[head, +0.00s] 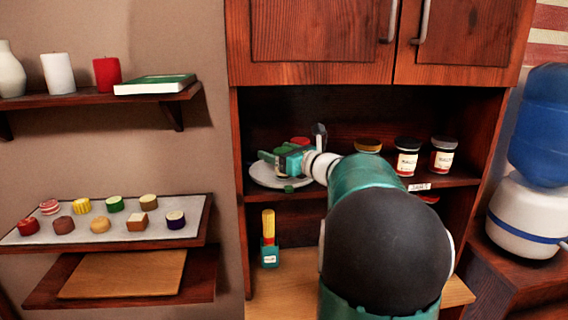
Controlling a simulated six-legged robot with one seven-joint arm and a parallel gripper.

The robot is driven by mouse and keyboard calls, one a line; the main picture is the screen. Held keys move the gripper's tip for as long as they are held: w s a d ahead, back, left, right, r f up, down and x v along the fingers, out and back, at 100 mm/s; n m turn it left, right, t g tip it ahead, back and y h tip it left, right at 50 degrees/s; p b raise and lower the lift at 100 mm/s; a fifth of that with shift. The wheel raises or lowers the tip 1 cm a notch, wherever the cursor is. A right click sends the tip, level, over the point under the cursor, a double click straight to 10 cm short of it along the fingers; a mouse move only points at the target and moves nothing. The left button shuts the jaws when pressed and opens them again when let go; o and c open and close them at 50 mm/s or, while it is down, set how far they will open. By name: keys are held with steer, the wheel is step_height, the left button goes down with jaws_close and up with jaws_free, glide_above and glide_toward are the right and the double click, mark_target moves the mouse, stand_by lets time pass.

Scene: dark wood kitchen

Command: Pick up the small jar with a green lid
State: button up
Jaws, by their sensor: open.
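My gripper (272,167) is at the left end of the open cabinet shelf, over a pale round plate (262,181), with its jaws open. A green round top (282,149), which may be the green lid of the small jar, shows just behind the gripper. A red round top (300,141) shows beside it. The gripper and my arm hide the bodies below these tops. I cannot tell whether the gripper touches anything.
Jars with dark lids (407,163) (442,157) and one with a yellowish lid (368,146) stand right on the shelf. A yellow-topped bottle (269,242) stands below. Wall shelves at left hold small treats on a tray (100,232). A water dispenser (530,210) is at right.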

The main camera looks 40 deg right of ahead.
steer(key=c, duration=1.2)
steer(key=shift+r, duration=0.1)
